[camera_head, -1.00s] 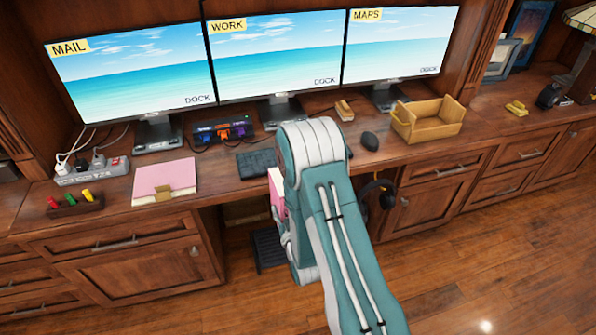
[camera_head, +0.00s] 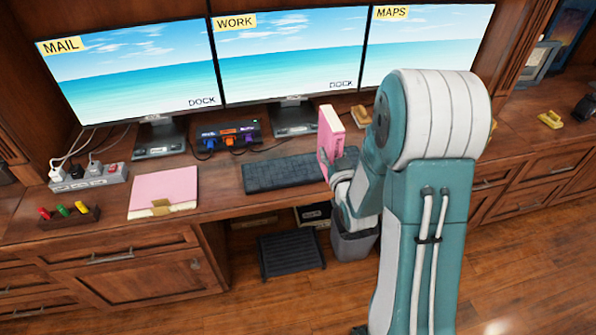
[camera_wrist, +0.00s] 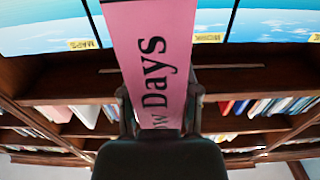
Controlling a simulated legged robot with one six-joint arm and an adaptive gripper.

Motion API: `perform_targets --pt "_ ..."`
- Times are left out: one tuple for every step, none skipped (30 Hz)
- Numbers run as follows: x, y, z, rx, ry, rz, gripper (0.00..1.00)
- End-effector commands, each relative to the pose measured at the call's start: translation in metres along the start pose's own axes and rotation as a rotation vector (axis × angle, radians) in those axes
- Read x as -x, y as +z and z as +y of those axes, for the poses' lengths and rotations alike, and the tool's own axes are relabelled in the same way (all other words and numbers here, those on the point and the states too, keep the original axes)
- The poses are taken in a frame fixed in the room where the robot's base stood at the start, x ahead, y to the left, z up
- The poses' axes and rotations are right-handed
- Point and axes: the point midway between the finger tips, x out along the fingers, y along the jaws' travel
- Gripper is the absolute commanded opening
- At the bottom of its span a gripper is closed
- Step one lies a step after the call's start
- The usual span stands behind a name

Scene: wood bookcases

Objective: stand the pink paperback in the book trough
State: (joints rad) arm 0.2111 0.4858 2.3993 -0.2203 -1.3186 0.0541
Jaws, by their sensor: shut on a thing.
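The pink paperback (camera_head: 331,140) is held upright, slightly tilted, over the desk near the keyboard's right end. In the wrist view the paperback (camera_wrist: 155,55) fills the middle, with "Days" on its spine. My gripper (camera_head: 341,172) is shut on its lower part; in the wrist view the fingers (camera_wrist: 159,108) lie on both sides of it. The book trough, a light wooden box, is hidden behind my arm in the head view now.
A keyboard (camera_head: 291,170) lies left of the gripper. Monitors (camera_head: 292,53) line the back. A bin (camera_head: 352,241) and footrest (camera_head: 291,253) are below.

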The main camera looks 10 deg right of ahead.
Motion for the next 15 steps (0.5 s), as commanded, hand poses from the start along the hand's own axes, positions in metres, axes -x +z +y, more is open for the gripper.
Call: perform_targets --pt "-0.009 0.006 -0.008 -0.001 -0.004 0.001 0.00" --pt "-0.014 0.008 -0.012 -0.002 -0.005 0.001 0.00" --pt "-0.020 0.012 -0.016 -0.004 -0.003 0.001 0.00" --pt "-0.025 0.015 -0.020 -0.004 -0.004 0.002 0.00" --pt "-0.029 0.018 -0.024 -0.004 -0.004 0.002 0.00" --pt "-0.036 0.021 -0.028 -0.005 -0.003 0.002 0.00" --pt "-0.040 0.024 -0.032 -0.005 -0.003 0.002 0.00" --pt "-0.045 0.027 -0.036 -0.006 -0.002 0.001 0.00" --pt "-0.049 0.034 -0.039 -0.006 -0.001 0.000 0.00" --pt "-0.052 0.039 -0.042 -0.006 0.000 -0.001 0.00" --pt "-0.055 0.044 -0.044 -0.005 0.000 0.000 0.00" --pt "-0.058 0.051 -0.049 -0.004 -0.001 0.000 0.00" --pt "-0.062 0.055 -0.052 -0.004 -0.001 0.000 0.00" --pt "-0.065 0.060 -0.055 -0.004 0.000 0.001 0.00" --pt "-0.068 0.065 -0.058 -0.004 0.000 0.001 0.00"
